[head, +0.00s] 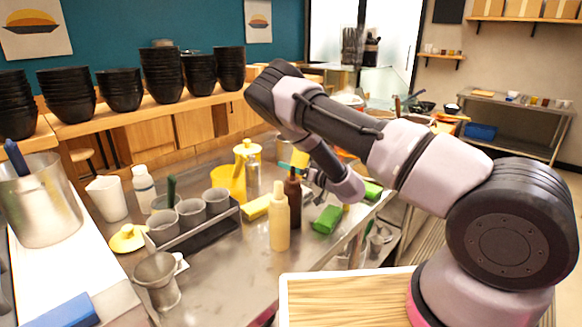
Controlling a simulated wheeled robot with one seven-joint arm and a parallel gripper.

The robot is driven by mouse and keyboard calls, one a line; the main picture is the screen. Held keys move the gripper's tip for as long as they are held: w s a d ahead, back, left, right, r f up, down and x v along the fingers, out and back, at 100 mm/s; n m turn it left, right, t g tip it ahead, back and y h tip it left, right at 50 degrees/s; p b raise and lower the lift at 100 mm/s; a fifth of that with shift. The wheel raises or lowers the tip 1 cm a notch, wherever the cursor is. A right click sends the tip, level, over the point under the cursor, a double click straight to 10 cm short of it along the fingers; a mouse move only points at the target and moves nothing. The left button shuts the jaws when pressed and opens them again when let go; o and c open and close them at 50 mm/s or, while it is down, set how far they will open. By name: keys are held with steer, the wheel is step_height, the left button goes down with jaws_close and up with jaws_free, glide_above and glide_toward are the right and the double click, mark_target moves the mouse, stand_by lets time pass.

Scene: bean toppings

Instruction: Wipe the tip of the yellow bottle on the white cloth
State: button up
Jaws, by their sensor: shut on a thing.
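A pale yellow squeeze bottle (279,222) stands upright on the metal counter, its narrow tip up. A dark brown bottle (292,192) stands right behind it. My gripper (306,176) is small in view, beside the brown bottle's top and beyond the pale bottle. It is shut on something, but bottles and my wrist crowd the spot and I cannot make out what. A bright yellow piece (300,158) shows just above it; I cannot tell whether it is held. I cannot make out a white cloth with certainty.
A dark rack with grey cups (205,235), a metal cup (157,282) and a yellow lid (127,238) stand to the left. Green sponges (327,219) lie to the right of the bottles. A wooden board (345,300) is in front. Counter in front of the pale bottle is clear.

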steer(key=shift+d+f, duration=0.1)
stand_by(0.6)
steer(key=shift+w+d, duration=0.15)
steer(key=shift+w, duration=0.1)
steer(key=shift+c, duration=0.3)
steer(key=shift+w+d, duration=1.6)
step_height(320, 180, up, 6)
